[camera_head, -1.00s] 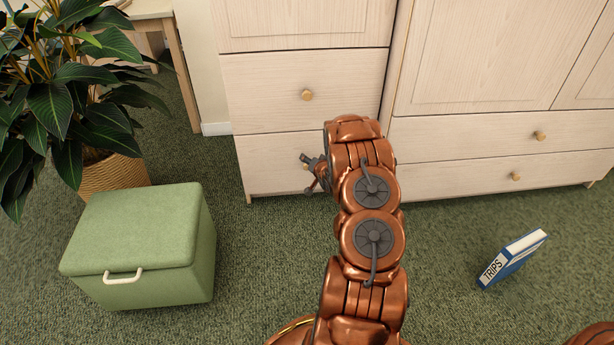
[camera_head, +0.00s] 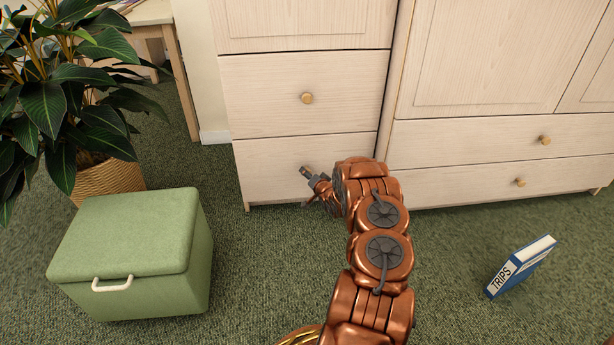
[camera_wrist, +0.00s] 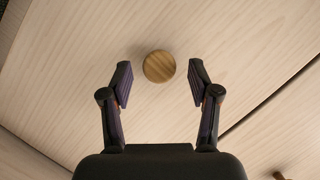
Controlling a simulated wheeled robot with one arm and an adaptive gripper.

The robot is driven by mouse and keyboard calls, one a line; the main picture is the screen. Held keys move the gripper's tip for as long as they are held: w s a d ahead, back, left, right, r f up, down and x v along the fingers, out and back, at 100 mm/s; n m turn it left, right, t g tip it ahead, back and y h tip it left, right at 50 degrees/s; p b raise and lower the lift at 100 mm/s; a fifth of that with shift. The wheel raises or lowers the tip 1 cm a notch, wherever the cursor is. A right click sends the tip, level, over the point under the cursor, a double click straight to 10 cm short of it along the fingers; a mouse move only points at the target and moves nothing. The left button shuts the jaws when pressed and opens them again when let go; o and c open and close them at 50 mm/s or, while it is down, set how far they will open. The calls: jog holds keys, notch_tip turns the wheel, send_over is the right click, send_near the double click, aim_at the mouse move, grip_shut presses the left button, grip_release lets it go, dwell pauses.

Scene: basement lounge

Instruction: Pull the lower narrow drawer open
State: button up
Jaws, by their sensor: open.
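The lower narrow drawer (camera_head: 268,165) is the bottom pale-wood front in the left column of the cabinet and looks shut. Its round wooden knob (camera_wrist: 158,66) shows in the wrist view, between and slightly beyond my two fingertips, with a gap on each side. My gripper (camera_head: 308,187) is open in front of the right part of this drawer, with one finger above the other in the head view. It also shows in the wrist view (camera_wrist: 160,80), empty. The knob is hidden by my gripper in the head view.
Another narrow drawer (camera_head: 345,82) with a knob is above. Wide drawers (camera_head: 450,142) are to the right. A green lidded box (camera_head: 135,245) and a potted plant (camera_head: 112,178) stand at left. A blue-and-white book (camera_head: 520,267) stands on the carpet at right, with free floor around it.

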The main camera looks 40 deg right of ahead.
jog(key=shift+b+x, duration=0.4)
jog(key=shift+x, duration=1)
grip_shut()
